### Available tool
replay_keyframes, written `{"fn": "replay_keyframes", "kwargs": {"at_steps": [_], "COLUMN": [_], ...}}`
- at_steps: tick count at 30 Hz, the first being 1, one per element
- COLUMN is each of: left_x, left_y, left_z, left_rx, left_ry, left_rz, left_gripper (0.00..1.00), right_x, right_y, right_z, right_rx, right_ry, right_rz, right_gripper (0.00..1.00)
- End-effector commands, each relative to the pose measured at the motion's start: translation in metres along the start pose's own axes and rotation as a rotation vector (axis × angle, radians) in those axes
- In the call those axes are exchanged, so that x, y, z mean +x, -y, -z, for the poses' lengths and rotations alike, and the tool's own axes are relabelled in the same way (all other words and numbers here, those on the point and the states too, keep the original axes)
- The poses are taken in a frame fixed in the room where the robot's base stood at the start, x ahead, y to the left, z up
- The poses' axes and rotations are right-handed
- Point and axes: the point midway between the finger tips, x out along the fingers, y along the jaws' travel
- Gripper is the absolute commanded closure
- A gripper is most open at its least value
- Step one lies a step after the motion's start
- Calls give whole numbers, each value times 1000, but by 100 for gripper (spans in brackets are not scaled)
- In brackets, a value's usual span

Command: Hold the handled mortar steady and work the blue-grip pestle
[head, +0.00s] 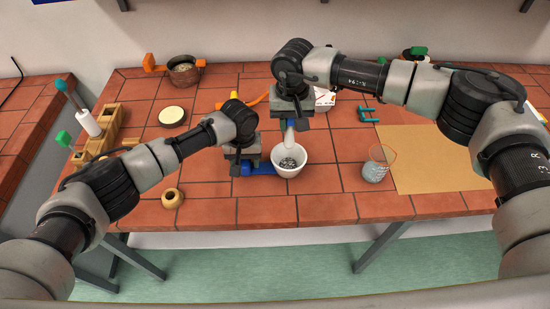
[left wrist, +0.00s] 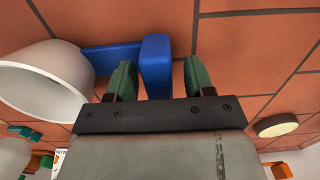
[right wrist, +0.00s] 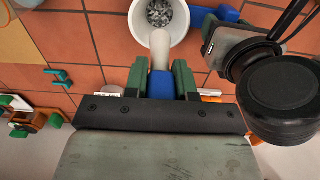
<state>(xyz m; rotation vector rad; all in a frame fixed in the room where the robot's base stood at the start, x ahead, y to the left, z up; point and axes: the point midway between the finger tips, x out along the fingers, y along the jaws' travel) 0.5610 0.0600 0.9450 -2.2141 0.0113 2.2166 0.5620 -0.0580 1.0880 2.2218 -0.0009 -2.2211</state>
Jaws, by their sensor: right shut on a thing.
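The white mortar (head: 288,170) stands upright near the bench's front, with grey pieces in its bowl. Its blue handle (head: 260,169) points left; it also shows in the left wrist view (left wrist: 155,66). My left gripper (left wrist: 161,78) is open, with its green fingers on either side of the handle's end block and a gap visible at the right finger. My right gripper (right wrist: 161,82) is shut on the pestle's blue grip (right wrist: 160,85). The pestle's pale shaft (right wrist: 160,50) points down at the mortar's mouth; I cannot tell whether its tip touches the contents.
A glass with blue-grey contents (head: 376,170) stands right of the mortar, next to a tan mat (head: 430,160). Tiles in front are clear.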

Motion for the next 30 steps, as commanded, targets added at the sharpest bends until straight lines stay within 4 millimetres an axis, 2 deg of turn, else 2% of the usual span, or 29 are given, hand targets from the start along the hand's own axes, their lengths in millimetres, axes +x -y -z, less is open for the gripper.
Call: {"fn": "replay_keyframes", "kwargs": {"at_steps": [8, 30], "left_x": [-6, -62], "left_y": [-1, 0], "left_z": [0, 0], "left_rx": [1, 1], "left_ry": [0, 0], "left_rz": [-1, -1], "left_gripper": [47, 47], "right_x": [-6, -66], "right_y": [0, 0], "right_z": [0, 0], "right_rx": [0, 0], "right_ry": [0, 0], "right_rz": [0, 0], "right_gripper": [100, 100]}}
